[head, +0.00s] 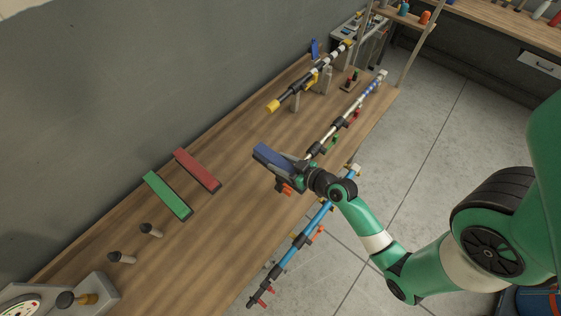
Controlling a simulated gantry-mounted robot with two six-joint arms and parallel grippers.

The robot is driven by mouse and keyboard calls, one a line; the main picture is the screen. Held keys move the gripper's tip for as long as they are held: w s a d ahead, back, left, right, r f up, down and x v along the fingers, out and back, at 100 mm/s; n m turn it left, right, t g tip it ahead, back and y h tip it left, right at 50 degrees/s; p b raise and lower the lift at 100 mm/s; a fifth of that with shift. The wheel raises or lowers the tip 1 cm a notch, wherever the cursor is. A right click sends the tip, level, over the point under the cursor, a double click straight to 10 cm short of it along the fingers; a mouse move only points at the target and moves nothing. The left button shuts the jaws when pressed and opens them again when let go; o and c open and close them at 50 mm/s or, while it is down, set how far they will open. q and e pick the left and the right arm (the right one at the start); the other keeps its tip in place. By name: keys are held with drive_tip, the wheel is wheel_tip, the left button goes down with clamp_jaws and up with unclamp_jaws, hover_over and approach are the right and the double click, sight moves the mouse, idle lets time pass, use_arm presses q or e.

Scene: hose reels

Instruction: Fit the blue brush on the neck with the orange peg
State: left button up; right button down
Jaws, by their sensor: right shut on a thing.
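My right gripper (301,173) is shut on the blue brush (273,156), a flat blue block with a dark underside, over the middle of the table. The gripper hides its near end. A small orange piece (285,188) shows just below the gripper; I cannot tell whether it is the orange peg of a neck, or whether the brush touches it. A blue pole (316,221) with black clamps and red and orange pegs runs along the table's right edge. My left gripper is not in view.
A red brush (197,170) and a green brush (168,195) lie to the left. Two dark knobs (152,230) stand nearer. A white pole (349,115) and a black-and-yellow pole (311,78) lie farther back. The wood table (225,245) is clear in its near middle.

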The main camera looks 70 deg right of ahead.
drive_tip(key=shift+f+b, duration=1.1)
drive_tip(key=shift+f, duration=0.1)
drive_tip(key=shift+c, duration=0.8)
unclamp_jaws()
drive_tip(key=b+v, duration=0.1)
drive_tip(key=v, duration=0.9)
drive_tip(key=shift+s, duration=0.25)
drive_tip(key=shift+s+a+r, duration=0.3)
drive_tip(key=shift+s+r, duration=0.1)
drive_tip(key=shift+s, duration=0.05)
